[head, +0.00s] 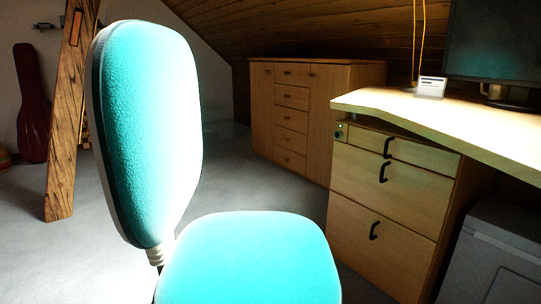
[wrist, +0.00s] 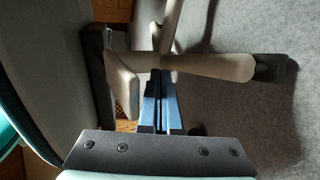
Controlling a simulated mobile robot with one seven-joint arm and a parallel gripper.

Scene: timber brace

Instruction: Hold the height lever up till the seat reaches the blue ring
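The office chair has a teal seat (head: 250,262) and a tall teal backrest (head: 165,120) in the head view. My gripper (wrist: 161,76) shows in the wrist view, with its two blue fingers close together and only a thin dark line between them. Nothing is clearly visible between them. The fingertips are at a pale beige tapered bar (wrist: 215,68) under the chair; I cannot tell whether they touch it, or whether it is the height lever. A beige paddle-like part (wrist: 122,82) is just left of the fingers. The blue ring is not visible, and the head view does not show my gripper.
A wooden desk (head: 400,107) with drawers (head: 385,190) stands close to the chair's right. A wooden cabinet (head: 292,112) is at the back, and a timber post (head: 65,130) rises at the left. Grey carpet (head: 245,178) lies open behind the chair.

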